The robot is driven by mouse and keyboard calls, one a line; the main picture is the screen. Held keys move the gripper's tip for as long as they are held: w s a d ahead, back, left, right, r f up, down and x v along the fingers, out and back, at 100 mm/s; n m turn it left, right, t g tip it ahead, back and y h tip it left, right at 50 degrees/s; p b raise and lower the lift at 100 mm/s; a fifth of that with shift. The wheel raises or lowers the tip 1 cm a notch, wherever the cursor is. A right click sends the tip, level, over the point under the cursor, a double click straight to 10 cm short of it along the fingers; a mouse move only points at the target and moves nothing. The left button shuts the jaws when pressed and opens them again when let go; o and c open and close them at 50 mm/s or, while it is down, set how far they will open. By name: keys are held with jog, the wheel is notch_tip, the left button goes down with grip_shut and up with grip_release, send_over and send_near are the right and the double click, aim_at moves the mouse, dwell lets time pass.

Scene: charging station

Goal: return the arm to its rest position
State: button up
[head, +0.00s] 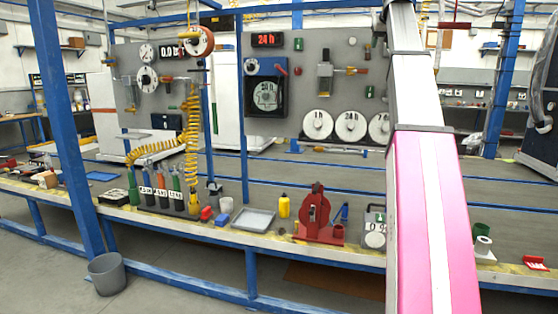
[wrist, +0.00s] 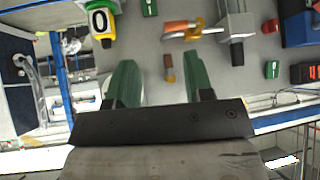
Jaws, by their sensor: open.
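My arm (head: 432,220), with a pink and white lower link and a white upper link, rises at the right of the head view. It runs out of the top edge, so my gripper is hidden there. In the wrist view my gripper (wrist: 162,84) shows two green fingers standing well apart on a dark crossbar. It is open, and I see nothing held between the fingers. Beyond them is a grey panel with tools.
A long workbench (head: 190,223) with blue legs crosses the head view. It carries a grey tray (head: 254,218), a red reel-like device (head: 318,213) and a yellow bottle (head: 284,206). A blue post (head: 60,130) stands left, with a grey bin (head: 107,275) beside it.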

jog(key=a+f+g, duration=0.1)
jog(key=a+f, duration=0.2)
jog(key=f, duration=1.3)
jog(key=a+f+g, duration=0.2)
jog(key=a+f, duration=0.1)
jog(key=f, duration=1.4)
jog(key=a+f+g, duration=0.1)
jog(key=a+f, duration=0.2)
jog(key=f, duration=1.3)
jog(key=s+a+f+g, duration=0.1)
jog(key=s+a+f, duration=0.2)
jog(key=s+f, duration=0.6)
jog(key=s+a+f+g, duration=0.2)
jog(key=s+f, duration=0.8)
jog(key=f, duration=0.5)
jog(key=s+a+f+n+g, duration=0.1)
jog(key=s+a+f, duration=0.4)
jog(key=s+f, duration=0.4)
notch_tip(320, 180, down, 4)
jog(key=shift+s+g, duration=0.3)
jog(key=shift+g, duration=0.1)
